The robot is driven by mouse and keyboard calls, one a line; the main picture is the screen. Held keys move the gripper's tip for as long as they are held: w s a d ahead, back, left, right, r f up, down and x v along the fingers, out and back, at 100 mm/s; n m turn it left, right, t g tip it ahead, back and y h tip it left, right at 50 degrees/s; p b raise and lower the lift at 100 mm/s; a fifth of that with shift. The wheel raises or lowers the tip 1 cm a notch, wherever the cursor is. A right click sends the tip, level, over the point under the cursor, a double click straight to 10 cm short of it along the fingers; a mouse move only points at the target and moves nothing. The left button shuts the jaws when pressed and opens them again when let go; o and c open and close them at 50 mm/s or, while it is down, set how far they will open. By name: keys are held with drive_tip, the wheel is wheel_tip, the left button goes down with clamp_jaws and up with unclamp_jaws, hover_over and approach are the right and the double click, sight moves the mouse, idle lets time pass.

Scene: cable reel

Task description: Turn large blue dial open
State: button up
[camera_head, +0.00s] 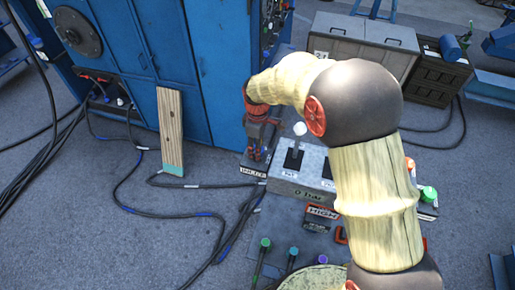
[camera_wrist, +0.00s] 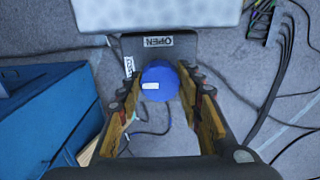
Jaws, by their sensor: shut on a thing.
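The large blue dial (camera_wrist: 160,82) sits between the two fingers of my gripper (camera_wrist: 161,88) in the wrist view, with a finger against each side. A white mark on the dial points left in that view. An OPEN label (camera_wrist: 158,41) is on the dark plate above the dial, and a smaller white label (camera_wrist: 128,67) is to its left, too small to read. In the head view my gripper (camera_head: 259,150) points down at the left end of the grey control box; the dial is hidden there.
The grey control box (camera_head: 285,182) with a white-knobbed lever stands right of my gripper. A blue cabinet (camera_head: 190,70) is close behind, with a wooden plank (camera_head: 171,130) leaning on it. Black cables (camera_head: 150,212) lie across the floor at left.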

drive_tip(key=c, duration=0.3)
drive_tip(key=shift+m, duration=0.4)
drive_tip(key=m+b, duration=0.1)
drive_tip(key=m, duration=0.2)
drive_tip(key=shift+m, duration=0.4)
drive_tip(key=m+b, duration=0.1)
drive_tip(key=m, duration=0.8)
drive_tip(key=shift+b, duration=0.3)
drive_tip(key=m, duration=0.4)
drive_tip(key=shift+m, duration=0.3)
drive_tip(key=o, duration=1.1)
